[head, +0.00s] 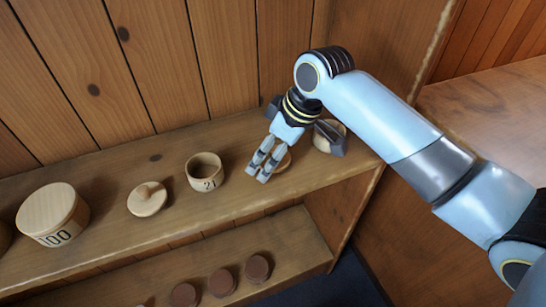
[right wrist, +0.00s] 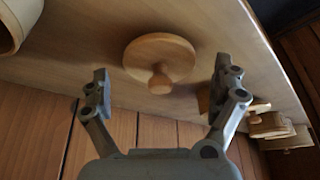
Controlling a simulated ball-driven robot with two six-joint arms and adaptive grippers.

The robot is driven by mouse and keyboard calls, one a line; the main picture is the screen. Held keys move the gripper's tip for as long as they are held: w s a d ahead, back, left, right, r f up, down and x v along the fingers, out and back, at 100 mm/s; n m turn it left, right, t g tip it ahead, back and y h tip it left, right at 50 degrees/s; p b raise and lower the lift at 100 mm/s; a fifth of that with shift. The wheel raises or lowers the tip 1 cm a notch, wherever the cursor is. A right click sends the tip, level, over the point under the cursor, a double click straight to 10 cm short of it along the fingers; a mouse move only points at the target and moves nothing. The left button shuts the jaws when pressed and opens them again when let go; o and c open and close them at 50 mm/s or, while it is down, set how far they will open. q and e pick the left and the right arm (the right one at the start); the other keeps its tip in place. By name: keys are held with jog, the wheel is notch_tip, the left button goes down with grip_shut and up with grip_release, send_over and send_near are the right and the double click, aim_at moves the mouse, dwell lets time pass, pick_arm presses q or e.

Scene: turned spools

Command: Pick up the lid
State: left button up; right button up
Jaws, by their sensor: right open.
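A round wooden lid (right wrist: 160,55) with a small knob shows in the right wrist view, in the gap between the two fingers and apart from both. In the head view a pale wooden round piece (head: 284,161) is mostly hidden behind my right gripper (head: 263,166). My right gripper is over the upper shelf, fingers pointing down, open and empty. It also shows in the right wrist view (right wrist: 161,80). Another knobbed lid (head: 147,199) lies on the shelf farther left. My left gripper is not in view.
An open wooden cup marked 21 (head: 205,173) stands just left of my gripper. A lidded box marked 100 (head: 53,213) is at the left. A wooden round item (head: 329,136) sits behind the wrist. Several brown round pieces (head: 222,282) are on the lower shelf. The plank wall (head: 150,60) rises behind.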

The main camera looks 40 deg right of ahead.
jog(key=shift+c, duration=0.2)
jog(key=c, duration=1)
jog(key=shift+r, duration=0.15)
